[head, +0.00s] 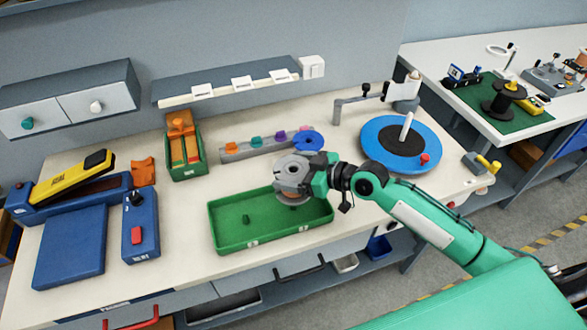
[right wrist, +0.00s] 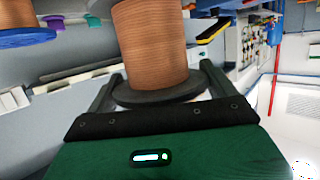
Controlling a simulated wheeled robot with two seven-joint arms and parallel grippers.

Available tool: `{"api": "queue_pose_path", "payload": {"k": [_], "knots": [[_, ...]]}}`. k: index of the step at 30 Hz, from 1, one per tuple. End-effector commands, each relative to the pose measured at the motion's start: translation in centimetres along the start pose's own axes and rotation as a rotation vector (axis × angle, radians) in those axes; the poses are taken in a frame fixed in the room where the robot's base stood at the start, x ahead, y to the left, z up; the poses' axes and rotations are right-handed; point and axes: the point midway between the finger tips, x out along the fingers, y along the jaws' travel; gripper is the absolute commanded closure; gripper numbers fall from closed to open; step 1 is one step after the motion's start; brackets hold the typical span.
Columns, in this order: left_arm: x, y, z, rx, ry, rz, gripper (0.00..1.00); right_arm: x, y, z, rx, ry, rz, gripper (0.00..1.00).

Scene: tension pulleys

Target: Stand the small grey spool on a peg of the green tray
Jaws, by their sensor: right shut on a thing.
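The small grey spool (head: 290,170) is in my right gripper (head: 305,176), above the back right part of the green tray (head: 228,238). In the right wrist view the spool shows a brown winding (right wrist: 150,45) and a dark grey flange (right wrist: 160,92) between the two fingers of my right gripper (right wrist: 160,88). The tray is shallow; one short green peg (head: 246,219) shows in its left half. The spool and gripper hide part of the tray's right side. Whether the spool touches the tray is unclear. My left gripper is not in view.
A blue spool (head: 308,141) lies just behind the held spool, near a grey rack (head: 262,146) with coloured pieces. A blue turntable (head: 375,158) with a white post stands right. A green bin (head: 186,160) and blue devices (head: 72,245) stand left.

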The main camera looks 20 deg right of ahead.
Motion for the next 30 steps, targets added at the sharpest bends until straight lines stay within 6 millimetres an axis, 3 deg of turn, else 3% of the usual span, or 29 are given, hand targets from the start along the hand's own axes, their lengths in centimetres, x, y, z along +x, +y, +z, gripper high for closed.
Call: {"api": "queue_pose_path", "payload": {"k": [21, 30], "knots": [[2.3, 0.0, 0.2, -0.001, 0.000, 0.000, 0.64, 0.7, 0.0, 2.2, -0.001, 0.003, 0.001, 0.58], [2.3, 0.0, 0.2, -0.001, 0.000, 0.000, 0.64, 0.7, 0.0, 2.2, -0.001, 0.003, 0.001, 0.58]]}}
